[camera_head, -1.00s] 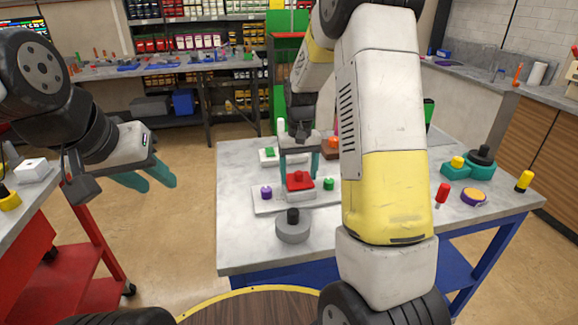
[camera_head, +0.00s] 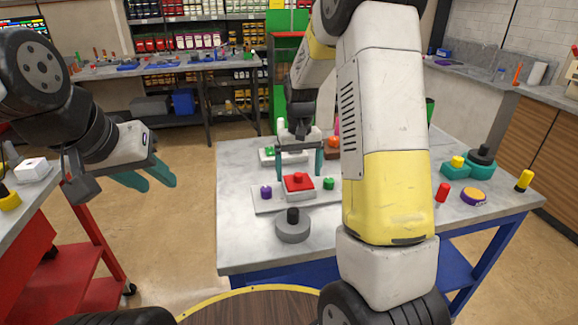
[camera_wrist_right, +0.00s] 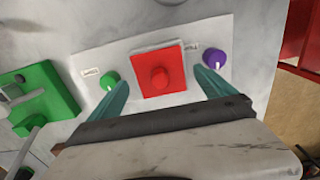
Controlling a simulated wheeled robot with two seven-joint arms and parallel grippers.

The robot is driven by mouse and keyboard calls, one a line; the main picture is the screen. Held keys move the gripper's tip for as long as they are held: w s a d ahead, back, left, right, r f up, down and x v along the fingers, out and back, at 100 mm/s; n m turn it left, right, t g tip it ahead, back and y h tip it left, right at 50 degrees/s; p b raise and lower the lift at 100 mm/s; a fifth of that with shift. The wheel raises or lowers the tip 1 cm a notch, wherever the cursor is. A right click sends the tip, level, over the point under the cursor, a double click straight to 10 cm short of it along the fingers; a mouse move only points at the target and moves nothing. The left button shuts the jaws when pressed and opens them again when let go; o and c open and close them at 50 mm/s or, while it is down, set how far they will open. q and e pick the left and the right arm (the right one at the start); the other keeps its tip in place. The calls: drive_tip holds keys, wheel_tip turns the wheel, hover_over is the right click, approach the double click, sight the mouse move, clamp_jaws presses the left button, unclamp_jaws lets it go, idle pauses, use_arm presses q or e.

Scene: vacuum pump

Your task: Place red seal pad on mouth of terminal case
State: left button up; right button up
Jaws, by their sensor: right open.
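The red seal pad (camera_head: 298,183), a square with a round knob on top, lies on a low white block (camera_head: 302,196), which looks like the terminal case. The block is on a pale grey plate (camera_head: 265,206) on the table. The pad covers the top of the block, so its mouth is hidden. My right gripper (camera_head: 300,176) is open and empty, its teal fingers apart at the far side of the pad. In the right wrist view the pad (camera_wrist_right: 158,72) lies between and beyond the fingertips. My left gripper (camera_head: 150,177) is open and empty, off the table at left.
A green knob (camera_head: 328,183) and a purple knob (camera_head: 266,192) flank the block on the plate. A grey round part with a black knob (camera_head: 293,228) stands in front. A teal part (camera_head: 468,167), a red-handled tool (camera_head: 442,192) and a yellow-purple disc (camera_head: 473,196) are at right.

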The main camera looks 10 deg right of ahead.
sight(299, 174)
wheel_tip(299, 174, up, 10)
drive_tip(key=r, duration=0.1)
drive_tip(key=s+a+r+t+y, duration=0.1)
drive_tip(key=s+r+t, duration=0.2)
drive_tip(key=s, duration=0.9)
drive_tip(key=s+a+r+t+y, duration=0.1)
drive_tip(key=s+r+t, duration=0.2)
drive_tip(key=s, duration=0.9)
drive_tip(key=shift+s+r, duration=0.15)
drive_tip(key=shift+r, duration=0.3)
